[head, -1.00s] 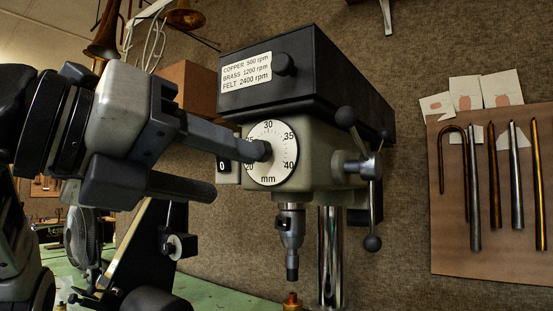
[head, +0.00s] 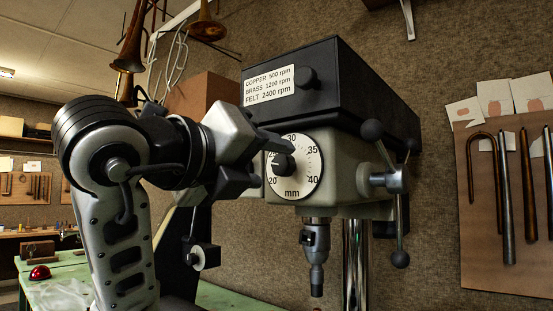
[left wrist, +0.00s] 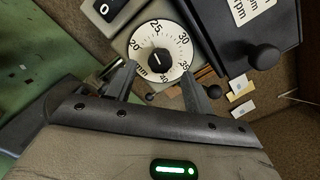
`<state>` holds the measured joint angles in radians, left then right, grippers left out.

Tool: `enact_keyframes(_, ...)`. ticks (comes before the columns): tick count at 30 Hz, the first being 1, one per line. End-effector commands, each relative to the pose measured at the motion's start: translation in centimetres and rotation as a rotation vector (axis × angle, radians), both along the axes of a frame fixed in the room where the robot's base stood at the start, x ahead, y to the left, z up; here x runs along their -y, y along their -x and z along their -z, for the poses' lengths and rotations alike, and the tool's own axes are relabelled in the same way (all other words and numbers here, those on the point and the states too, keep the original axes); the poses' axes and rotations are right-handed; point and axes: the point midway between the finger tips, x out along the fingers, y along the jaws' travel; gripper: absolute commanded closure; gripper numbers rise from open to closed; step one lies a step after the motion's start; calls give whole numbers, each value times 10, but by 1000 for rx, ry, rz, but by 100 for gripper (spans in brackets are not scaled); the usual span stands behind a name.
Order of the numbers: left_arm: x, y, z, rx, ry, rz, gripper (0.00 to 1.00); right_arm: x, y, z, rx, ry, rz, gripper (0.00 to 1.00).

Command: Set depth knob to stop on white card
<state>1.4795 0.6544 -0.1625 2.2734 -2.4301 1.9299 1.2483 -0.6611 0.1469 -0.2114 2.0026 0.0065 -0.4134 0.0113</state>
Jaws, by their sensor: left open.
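The drill press has a white round depth dial (head: 307,172) marked 20 to 40 mm, with a black depth knob (head: 283,167) at its middle. They also show in the left wrist view as the dial (left wrist: 160,35) and knob (left wrist: 160,59). My left gripper (head: 275,163) is open and empty just left of and in front of the knob; its fingers (left wrist: 159,72) show on either side below the knob. I cannot tell whether they touch it. Several white cards, one of them here (head: 495,97), are on the wall board at right; I cannot tell which is meant. My right gripper is not in view.
The black head box (head: 335,90) bears a white speed label (head: 269,85). A lever handle (head: 388,180) stands right of the dial, and the chuck (head: 316,255) hangs below. Rods hang on the wall board (head: 490,260). A green bench (head: 75,285) is lower left.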

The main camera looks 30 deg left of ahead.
Motion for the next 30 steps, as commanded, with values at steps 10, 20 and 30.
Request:
enact_keyframes(10,1,-33,0,1,0,-1,48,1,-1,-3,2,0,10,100)
enact_keyframes(20,1,-33,0,1,-1,-1,67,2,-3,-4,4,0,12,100)
enact_keyframes(30,1,-33,0,1,-10,-2,92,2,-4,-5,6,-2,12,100)
